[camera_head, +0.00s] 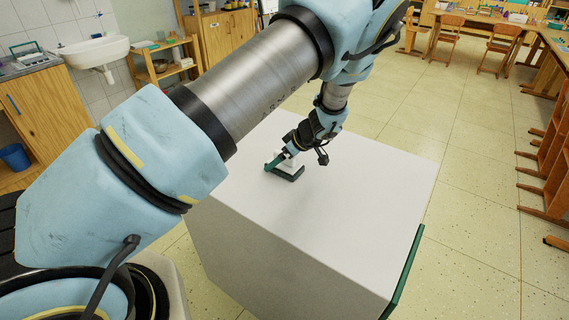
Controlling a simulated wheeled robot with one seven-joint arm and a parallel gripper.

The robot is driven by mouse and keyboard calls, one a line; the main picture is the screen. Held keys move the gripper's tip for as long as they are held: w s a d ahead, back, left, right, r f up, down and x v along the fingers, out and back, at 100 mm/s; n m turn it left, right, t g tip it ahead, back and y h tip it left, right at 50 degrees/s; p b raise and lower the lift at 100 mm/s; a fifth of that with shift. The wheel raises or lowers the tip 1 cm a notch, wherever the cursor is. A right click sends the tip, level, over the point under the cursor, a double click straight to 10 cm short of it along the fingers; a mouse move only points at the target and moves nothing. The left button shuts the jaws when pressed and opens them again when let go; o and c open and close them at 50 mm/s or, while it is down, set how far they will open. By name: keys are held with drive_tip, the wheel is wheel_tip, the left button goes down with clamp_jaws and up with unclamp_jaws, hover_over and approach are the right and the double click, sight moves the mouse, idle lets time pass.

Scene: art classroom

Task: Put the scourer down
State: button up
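A small dark green and white object, which looks like the scourer (287,175), is at the upper left part of a large white block-shaped table (350,210). Its green part faces me and its white part is behind, close under my gripper. My gripper (287,156) reaches down and left to it, with the fingertips at or touching it. The fingers are too small and partly hidden, so I cannot tell whether they are closed on it. The scourer is on the white top or very close above it; I cannot tell which.
The white top is bare around the scourer, with most free room to the right and front. A green panel (404,272) stands along the table's right side. A sink (95,52), a wooden cabinet (45,112) and a blue bucket (14,157) are at the left. Chairs (446,34) stand behind.

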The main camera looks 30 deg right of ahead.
drive_tip(key=shift+r, duration=0.1)
drive_tip(key=c, duration=1.3)
